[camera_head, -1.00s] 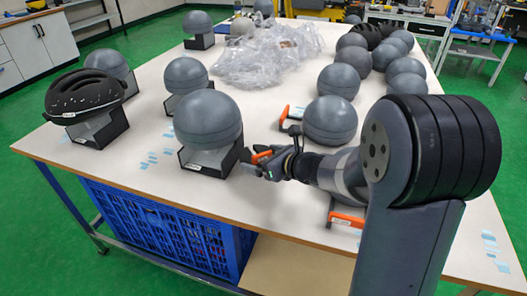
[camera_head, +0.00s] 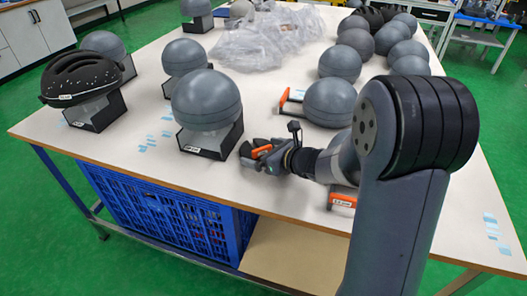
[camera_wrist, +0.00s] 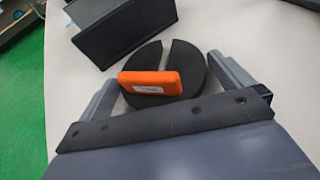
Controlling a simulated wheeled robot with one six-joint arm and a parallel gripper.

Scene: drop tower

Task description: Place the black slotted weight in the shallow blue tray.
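The black slotted weight (camera_wrist: 193,66) is a flat dark disc with a slot cut to its middle, lying on the pale tabletop in the wrist view. A small orange block with a white label (camera_wrist: 150,82) stands at or over its near part; I cannot tell if it is fixed to it. My gripper (camera_wrist: 160,80) is open, with one finger at each side of the disc and block. Whether the fingers touch the disc is unclear. In the head view my gripper (camera_head: 256,150) is low over the table, right of a grey head form. I cannot make out a shallow blue tray.
The grey head form (camera_head: 207,98) sits on a black stand (camera_head: 205,143) close beside my gripper. More grey forms (camera_head: 331,102) and clear plastic wrap (camera_head: 255,45) cover the table farther back. A deep blue crate (camera_head: 165,215) is under the table. The front-right tabletop is mostly bare.

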